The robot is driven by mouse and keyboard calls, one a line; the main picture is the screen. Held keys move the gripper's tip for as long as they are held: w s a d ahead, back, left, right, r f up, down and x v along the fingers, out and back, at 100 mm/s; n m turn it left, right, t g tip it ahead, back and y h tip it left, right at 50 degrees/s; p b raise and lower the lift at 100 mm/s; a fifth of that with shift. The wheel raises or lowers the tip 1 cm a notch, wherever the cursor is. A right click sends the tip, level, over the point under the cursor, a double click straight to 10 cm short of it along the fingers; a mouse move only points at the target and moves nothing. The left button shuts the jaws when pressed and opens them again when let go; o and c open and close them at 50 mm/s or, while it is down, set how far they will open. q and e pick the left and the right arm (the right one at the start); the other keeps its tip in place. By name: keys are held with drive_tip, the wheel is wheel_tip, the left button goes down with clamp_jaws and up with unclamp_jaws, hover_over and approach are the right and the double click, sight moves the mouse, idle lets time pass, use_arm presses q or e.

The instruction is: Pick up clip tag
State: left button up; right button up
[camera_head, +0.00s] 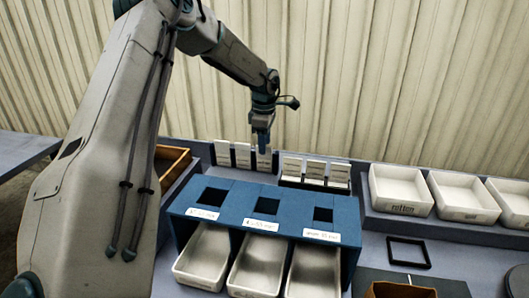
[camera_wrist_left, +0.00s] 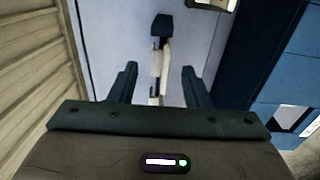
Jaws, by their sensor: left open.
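White clip tags stand upright in a row behind the blue grader. Three of them are on the left, including a left one (camera_head: 222,153) and a middle one (camera_head: 243,155). More white tags (camera_head: 315,170) stand in a dark holder to the right. My left gripper (camera_head: 262,142) points down at the rightmost tag of the left row and partly covers it. In the left wrist view my left gripper (camera_wrist_left: 160,86) is open, with thin white tags (camera_wrist_left: 164,58) seen nearly edge-on between and beyond its fingers. I cannot tell contact. My right gripper is not in view.
The blue grader (camera_head: 296,203) has square openings and white trays (camera_head: 258,265) below. White labelled bins (camera_head: 401,190) stand on a raised shelf at right. A black frame (camera_head: 408,252) lies on the table. A wooden crate (camera_head: 172,165) is partly behind my left arm.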

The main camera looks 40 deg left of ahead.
use_arm(q)
wheel_tip(320, 180, down, 2)
drive_tip(key=shift+w+a+f, duration=0.1)
drive_tip(key=shift+w, duration=0.05)
drive_tip(key=c, duration=0.4)
clamp_jaws()
drive_tip(key=shift+r, duration=0.85)
drive_tip(key=r, duration=0.2)
drive_tip(key=r+b, duration=0.1)
drive_tip(key=r, duration=0.2)
drive_tip(key=r+b, duration=0.1)
drive_tip(key=r, duration=0.2)
drive_tip(key=shift+s+d, duration=0.2)
drive_tip(key=shift+s, duration=0.1)
drive_tip(key=s+d+r+b, duration=0.1)
drive_tip(key=s+d, duration=0.2)
drive_tip(key=s, duration=0.3)
drive_tip(key=s+d+r+b, duration=0.1)
drive_tip(key=s+d+b, duration=0.1)
drive_tip(key=s, duration=0.4)
drive_tip(key=shift+s+d+r, duration=0.2)
drive_tip(key=shift+d+r, duration=0.1)
drive_tip(key=shift+d, duration=0.6)
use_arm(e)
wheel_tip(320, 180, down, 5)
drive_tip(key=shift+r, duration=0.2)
